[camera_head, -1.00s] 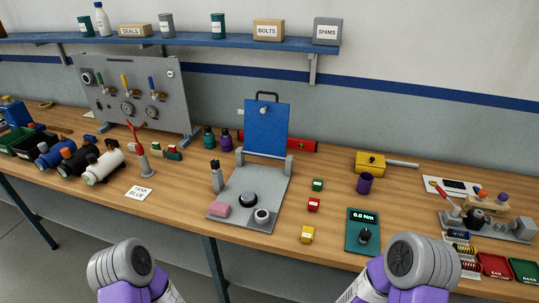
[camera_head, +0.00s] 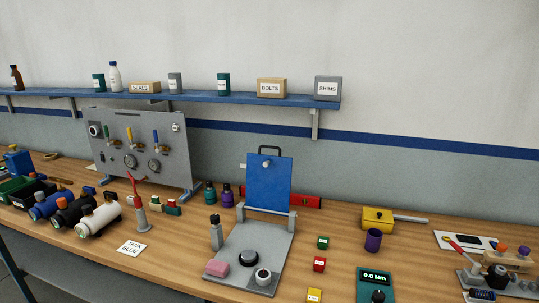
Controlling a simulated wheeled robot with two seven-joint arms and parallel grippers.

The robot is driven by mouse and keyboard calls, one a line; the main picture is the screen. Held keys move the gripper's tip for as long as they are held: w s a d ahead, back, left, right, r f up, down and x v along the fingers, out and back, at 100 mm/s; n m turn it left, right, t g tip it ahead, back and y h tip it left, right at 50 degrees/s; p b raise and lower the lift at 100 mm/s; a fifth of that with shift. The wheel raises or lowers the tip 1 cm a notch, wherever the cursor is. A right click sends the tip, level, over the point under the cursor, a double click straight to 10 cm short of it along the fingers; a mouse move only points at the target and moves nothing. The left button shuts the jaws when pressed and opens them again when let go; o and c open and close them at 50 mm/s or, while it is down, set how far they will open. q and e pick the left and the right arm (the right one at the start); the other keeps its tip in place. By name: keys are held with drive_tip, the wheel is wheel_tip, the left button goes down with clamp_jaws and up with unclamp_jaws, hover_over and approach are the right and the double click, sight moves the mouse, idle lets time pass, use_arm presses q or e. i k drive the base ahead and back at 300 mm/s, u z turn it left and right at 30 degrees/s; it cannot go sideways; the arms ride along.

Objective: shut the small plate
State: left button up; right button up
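A blue plate (camera_head: 269,184) with a dark handle (camera_head: 269,149) on its top edge stands upright, hinged at the back of a grey base plate (camera_head: 270,241) on the bench. Neither of my grippers is in view.
Red, green and yellow cubes lie right of the base, with a torque meter (camera_head: 374,283) and a purple cup (camera_head: 373,240). A gauge panel (camera_head: 143,153) stands behind left. A shelf (camera_head: 200,98) runs above the bench (camera_head: 190,250).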

sight(268, 177)
drive_tip(key=z, duration=3.55)
drive_tip(key=k, duration=1.65)
drive_tip(key=u, duration=1.95)
